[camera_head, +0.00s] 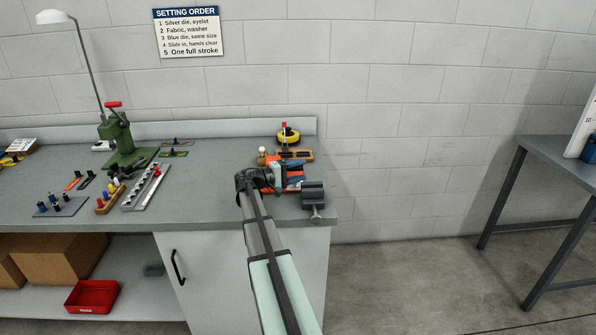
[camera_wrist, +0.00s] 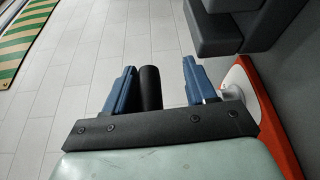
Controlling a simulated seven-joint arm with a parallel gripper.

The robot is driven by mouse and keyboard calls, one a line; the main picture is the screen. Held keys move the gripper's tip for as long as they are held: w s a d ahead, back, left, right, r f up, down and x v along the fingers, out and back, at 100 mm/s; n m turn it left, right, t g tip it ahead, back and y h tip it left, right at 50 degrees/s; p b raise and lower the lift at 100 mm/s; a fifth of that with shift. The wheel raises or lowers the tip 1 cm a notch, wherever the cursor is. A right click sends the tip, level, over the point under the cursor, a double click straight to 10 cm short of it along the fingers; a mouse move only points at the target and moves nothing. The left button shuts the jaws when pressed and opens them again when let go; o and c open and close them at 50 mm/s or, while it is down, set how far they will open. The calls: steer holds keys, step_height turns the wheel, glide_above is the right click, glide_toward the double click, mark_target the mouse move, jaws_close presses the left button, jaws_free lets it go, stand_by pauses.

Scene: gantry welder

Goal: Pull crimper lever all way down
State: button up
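My gripper (camera_head: 297,176) is at the right end of the bench, its blue fingers pointing right. In the wrist view my gripper (camera_wrist: 162,78) has its fingers apart. A black cylindrical grip (camera_wrist: 150,90), which looks like the lever's handle, stands between them, close to the left finger, with a clear gap to the right finger. An orange-red part (camera_wrist: 270,118) with a white round piece lies right of the fingers, probably the crimper's body. In the head view my arm and gripper hide most of the crimper, so the lever's angle cannot be told.
A dark grey vise-like block (camera_head: 313,193) sits at the bench's front right corner. A yellow roll (camera_head: 288,136) and a wooden rack are behind. A green press (camera_head: 117,135) with a red handle stands further left, among dies and trays. Floor right of the bench is clear.

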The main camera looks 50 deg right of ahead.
steer(key=v, duration=1.3)
steer(key=shift+w+a, duration=0.2)
steer(key=shift+a, duration=0.15)
